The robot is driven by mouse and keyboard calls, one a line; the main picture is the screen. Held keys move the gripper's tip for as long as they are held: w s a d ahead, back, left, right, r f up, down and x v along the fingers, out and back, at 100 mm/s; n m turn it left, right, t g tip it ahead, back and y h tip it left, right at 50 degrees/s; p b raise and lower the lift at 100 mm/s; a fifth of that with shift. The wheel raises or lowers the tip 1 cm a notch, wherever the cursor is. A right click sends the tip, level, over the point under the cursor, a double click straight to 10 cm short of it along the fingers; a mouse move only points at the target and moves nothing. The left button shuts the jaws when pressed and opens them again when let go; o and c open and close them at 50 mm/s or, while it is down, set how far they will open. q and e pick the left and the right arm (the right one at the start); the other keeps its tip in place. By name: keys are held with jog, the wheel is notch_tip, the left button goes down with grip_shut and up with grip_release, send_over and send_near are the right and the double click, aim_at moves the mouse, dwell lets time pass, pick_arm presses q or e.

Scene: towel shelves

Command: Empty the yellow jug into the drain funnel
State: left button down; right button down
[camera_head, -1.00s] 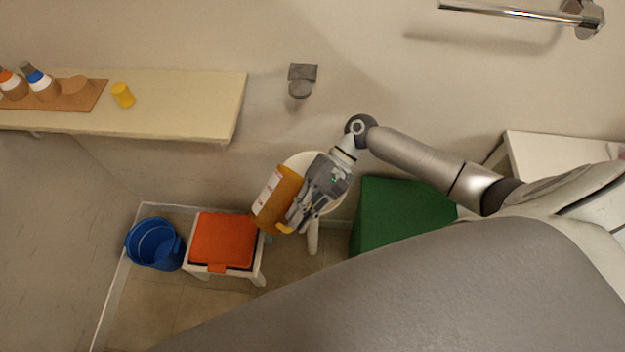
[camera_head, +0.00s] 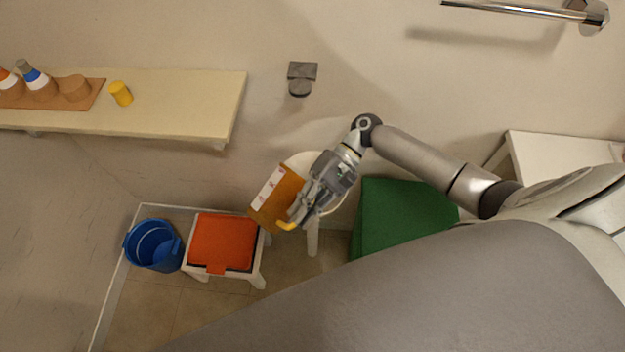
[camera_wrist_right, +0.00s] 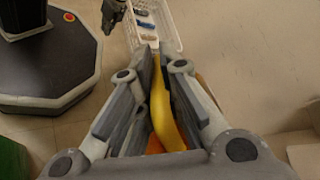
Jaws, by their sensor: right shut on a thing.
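The yellow jug (camera_head: 272,203), orange-yellow with a white label, hangs tilted in my right gripper (camera_head: 300,212) in the head view. In the right wrist view my right gripper's fingers (camera_wrist_right: 155,75) are closed around the jug's yellow handle (camera_wrist_right: 160,110). The jug's mouth and contents do not show. I cannot make out the drain funnel. A dark gripper-like part, perhaps my left gripper (camera_wrist_right: 112,14), shows at the top of the right wrist view; its jaws are unclear.
A green box (camera_head: 400,215) is right of the stand. A wall shelf (camera_head: 180,105) holds bottles and a yellow cap (camera_head: 121,93). A white basket (camera_wrist_right: 158,12) shows in the wrist view.

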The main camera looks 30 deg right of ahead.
jog(key=shift+w+d+r+y, duration=0.1)
jog(key=shift+d+r+y, duration=0.1)
jog(key=shift+r+y, duration=0.1)
jog(key=shift+w+d+f+b, duration=0.15)
jog(key=shift+d+b, duration=0.25)
jog(key=shift+b, duration=0.3)
jog(key=shift+w+d+g+y+b, duration=0.15)
jog(key=shift+d+g+y+b, duration=0.2)
jog(key=shift+y+b, duration=0.15)
jog(key=shift+w+d+b, duration=0.15)
jog(key=shift+d+b, duration=0.15)
jog(key=shift+w+d+y+b, duration=0.1)
jog(key=shift+d+y+b, duration=0.15)
jog(key=shift+y+b, duration=0.15)
jog(key=shift+w+d+r+g+y+b, duration=0.25)
jog(key=shift+d+r+g+y+b, duration=0.25)
jog(key=shift+d+y, duration=0.2)
jog(key=shift+a, duration=0.1)
dwell(0.6)
